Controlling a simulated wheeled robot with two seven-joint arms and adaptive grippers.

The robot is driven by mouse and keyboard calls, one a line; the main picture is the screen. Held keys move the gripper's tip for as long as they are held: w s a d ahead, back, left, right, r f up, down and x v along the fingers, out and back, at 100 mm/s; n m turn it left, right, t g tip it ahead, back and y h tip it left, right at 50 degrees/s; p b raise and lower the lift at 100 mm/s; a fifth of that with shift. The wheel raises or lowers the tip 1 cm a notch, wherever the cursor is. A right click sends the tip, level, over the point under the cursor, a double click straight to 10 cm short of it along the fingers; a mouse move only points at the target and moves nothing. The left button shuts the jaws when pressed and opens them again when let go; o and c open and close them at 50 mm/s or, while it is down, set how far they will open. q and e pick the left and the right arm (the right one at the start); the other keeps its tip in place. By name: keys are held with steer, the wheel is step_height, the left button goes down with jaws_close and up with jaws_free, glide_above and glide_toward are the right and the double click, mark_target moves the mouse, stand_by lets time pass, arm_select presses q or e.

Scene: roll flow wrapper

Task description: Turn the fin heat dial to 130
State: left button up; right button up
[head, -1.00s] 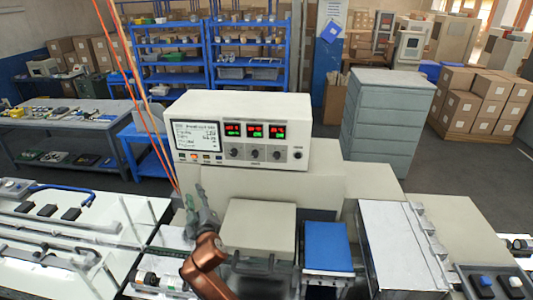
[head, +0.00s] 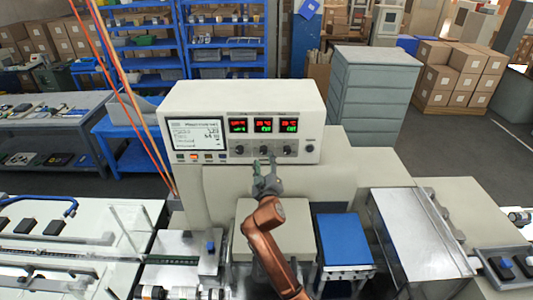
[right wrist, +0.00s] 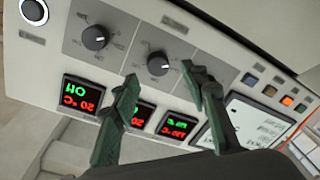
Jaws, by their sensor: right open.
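The cream control box (head: 190,100) carries a row of three black dials under three red-green displays. The left dial (head: 239,149), middle dial (head: 264,149) and right dial (head: 287,150) show in the head view; their labels are too small to read, so I cannot tell which is fin heat. My right gripper (head: 265,163) is open just below the middle dial. In the right wrist view, which is upside down, its fingers (right wrist: 162,75) are spread on either side of the middle dial (right wrist: 158,63), seemingly not touching it. The right dial (right wrist: 95,37) is clear; a finger hides the left dial.
A screen (head: 197,133) with small buttons below it is on the box's left. A round button (head: 310,149) is right of the dials. A cream block (head: 285,215) and a blue-topped block (head: 343,240) stand below. Orange cables (head: 125,100) hang at the left.

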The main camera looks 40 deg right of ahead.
mark_target(264, 152)
steer(key=x, duration=0.3)
steer(key=shift+w+d+p, duration=0.2)
steer(key=shift+d+p, duration=0.15)
steer(key=shift+d, duration=0.05)
steer(key=shift+w+d, duration=0.15)
steer(key=shift+w, duration=0.1)
steer(key=c, duration=0.7)
jaws_close()
arm_select(q)
steer(key=shift+w+a+r, duration=0.25)
steer(key=shift+w+r, duration=0.15)
steer(key=shift+r, duration=0.2)
